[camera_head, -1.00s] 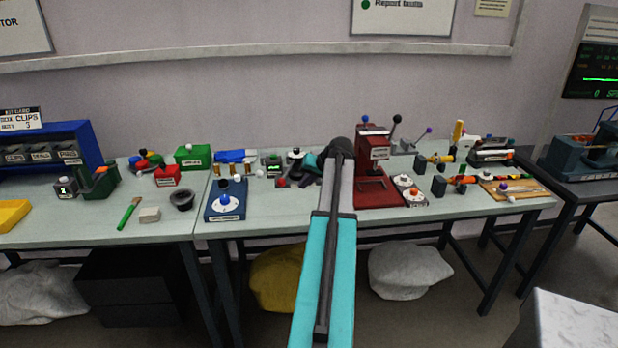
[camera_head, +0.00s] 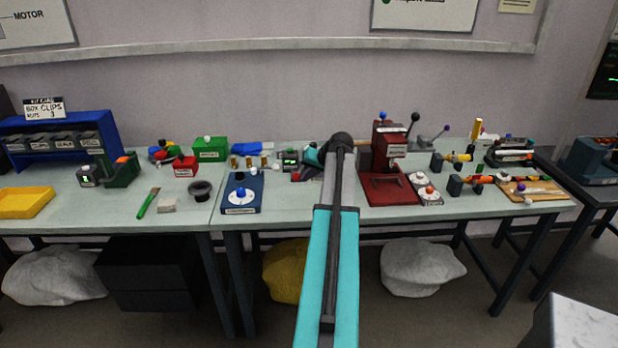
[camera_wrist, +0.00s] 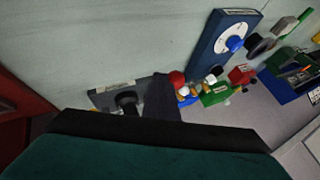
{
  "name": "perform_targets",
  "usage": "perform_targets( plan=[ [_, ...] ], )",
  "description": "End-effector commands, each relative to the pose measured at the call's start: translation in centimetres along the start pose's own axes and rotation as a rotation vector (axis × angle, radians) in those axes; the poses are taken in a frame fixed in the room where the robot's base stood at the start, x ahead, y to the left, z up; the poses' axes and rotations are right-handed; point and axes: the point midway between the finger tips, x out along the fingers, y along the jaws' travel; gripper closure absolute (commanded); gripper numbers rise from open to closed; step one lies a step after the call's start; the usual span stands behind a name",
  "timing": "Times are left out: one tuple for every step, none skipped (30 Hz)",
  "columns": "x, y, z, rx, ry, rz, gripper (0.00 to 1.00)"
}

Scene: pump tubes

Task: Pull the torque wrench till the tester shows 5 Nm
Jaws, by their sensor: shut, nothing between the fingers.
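A small dark unit with a lit green display (camera_head: 290,160) stands at the back of the bench, just left of my gripper. It may be the tester, but its reading is too small to make out. I cannot pick out the torque wrench for certain. My gripper (camera_head: 309,165) is low over the back of the bench, partly hidden by my own arm, shut and empty. In the wrist view, a grey labelled block (camera_wrist: 108,92) with a dark round part lies just beyond my dark wrist housing, which hides what is below. I cannot tell whether my gripper touches anything.
A red press (camera_head: 388,188) stands close to the right of my arm. A blue dial unit (camera_head: 255,203) is at the left front, and also shows in the wrist view (camera_wrist: 212,62). Green (camera_head: 210,150) and red (camera_head: 185,167) boxes stand farther left.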

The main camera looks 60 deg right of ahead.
Motion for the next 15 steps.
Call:
perform_targets(
  plan=[
    [0.5, -0.5, 0.1, -0.002, -0.001, -0.002, 1.0],
    [0.7, -0.9, 0.2, -0.002, -0.001, -0.003, 1.0],
    [1.0, -1.4, 0.2, -0.003, -0.001, -0.004, 1.0],
    [1.2, -1.7, 0.2, -0.003, -0.001, -0.005, 1.0],
    [1.3, -2.0, 0.2, -0.003, -0.002, -0.005, 1.0],
    [1.5, -2.3, 0.2, -0.002, -0.002, -0.005, 1.0],
    [1.6, -2.5, 0.2, -0.002, -0.002, -0.005, 1.0],
    [1.6, -2.7, 0.2, -0.002, -0.003, -0.006, 1.0],
    [1.7, -2.9, 0.2, -0.002, -0.003, -0.006, 1.0],
    [1.7, -2.9, 0.2, -0.002, -0.004, -0.007, 1.0],
    [1.7, -3.0, 0.2, -0.002, -0.004, -0.007, 1.0],
    [1.7, -3.0, 0.2, -0.002, -0.005, -0.008, 1.0],
    [1.7, -3.0, 0.2, -0.002, -0.005, -0.009, 1.0],
    [1.7, -3.1, 0.2, -0.002, -0.006, -0.009, 1.0],
    [1.7, -3.1, 0.3, -0.002, -0.007, -0.01, 1.0]
  ],
)
